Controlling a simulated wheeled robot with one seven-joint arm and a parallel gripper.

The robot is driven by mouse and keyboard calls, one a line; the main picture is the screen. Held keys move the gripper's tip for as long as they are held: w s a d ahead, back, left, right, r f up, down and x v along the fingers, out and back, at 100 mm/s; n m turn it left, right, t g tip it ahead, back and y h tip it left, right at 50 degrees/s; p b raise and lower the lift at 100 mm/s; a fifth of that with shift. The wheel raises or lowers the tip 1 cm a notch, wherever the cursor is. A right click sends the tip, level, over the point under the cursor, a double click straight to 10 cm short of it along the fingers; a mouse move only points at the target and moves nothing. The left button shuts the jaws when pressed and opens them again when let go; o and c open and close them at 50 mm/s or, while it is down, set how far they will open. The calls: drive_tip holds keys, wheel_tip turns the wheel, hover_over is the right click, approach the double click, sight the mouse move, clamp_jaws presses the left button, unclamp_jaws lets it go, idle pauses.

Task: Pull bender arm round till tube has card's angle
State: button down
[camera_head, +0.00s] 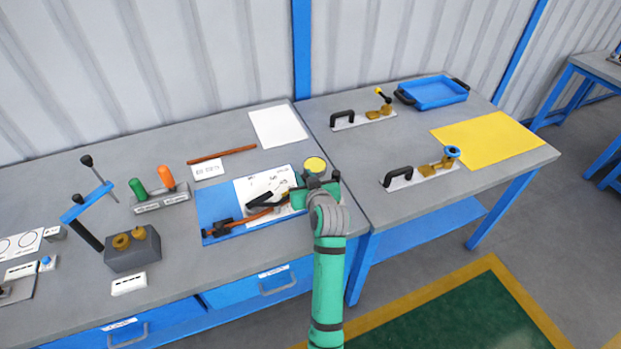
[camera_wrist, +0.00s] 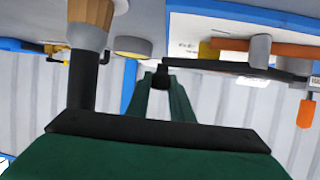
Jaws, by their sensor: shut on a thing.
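The bender sits on a blue plate (camera_head: 213,204) with a white marked sheet (camera_head: 248,188). Its black arm (camera_wrist: 225,66) runs across the wrist view to a dark end knob (camera_wrist: 161,78). My gripper (camera_head: 318,187), at the plate's right end, is shut on this end; its green fingers (camera_wrist: 164,88) close around it. A copper-coloured tube (camera_head: 253,217) lies in the bender and shows in the wrist view (camera_wrist: 265,48) by a grey post (camera_wrist: 260,51). A small white card (camera_head: 208,169) lies behind the plate; its print is too small to read. My gripper partly hides the bender.
A yellow disc (camera_head: 315,164) is close behind my gripper. A loose copper rod (camera_head: 222,155) and white paper (camera_head: 278,126) lie at the back. A rack with green and orange handles (camera_head: 161,201) stands left. The second table (camera_head: 420,125) is at the right.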

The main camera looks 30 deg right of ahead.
drive_tip(key=c, duration=1.6)
unclamp_jaws()
drive_tip(key=shift+o, duration=0.2)
drive_tip(key=v, duration=1.1)
